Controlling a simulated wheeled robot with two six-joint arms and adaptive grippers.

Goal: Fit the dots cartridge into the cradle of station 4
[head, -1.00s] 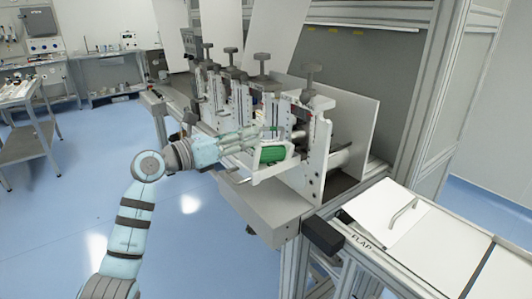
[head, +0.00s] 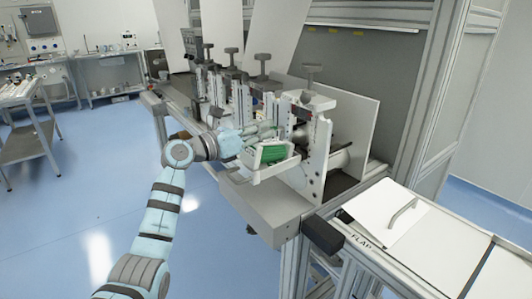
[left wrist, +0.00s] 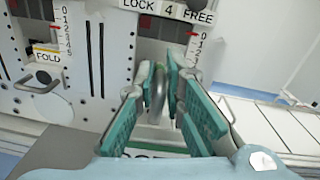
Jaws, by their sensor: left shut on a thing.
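The green dots cartridge (head: 271,154) with a pale frame is at the front of the nearest station in the head view. My left gripper (head: 268,137) is just above it. In the left wrist view, the teal fingers (left wrist: 158,88) are shut on a grey looped handle (left wrist: 157,108). Below them shows a strip of the cartridge (left wrist: 150,153), its lettering mostly hidden by my gripper. The station 4 plate (left wrist: 168,9) reads LOCK 4 FREE. I cannot tell whether the cartridge touches the cradle, which is hidden behind it. My right gripper is not in view.
A neighbouring station labelled FOLD (left wrist: 47,55) has a wire handle at the left. More stations with dark knobs (head: 262,57) stand in a row behind. A table marked FLAP (head: 385,256) lies at the right. The blue floor (head: 100,190) is open at the left.

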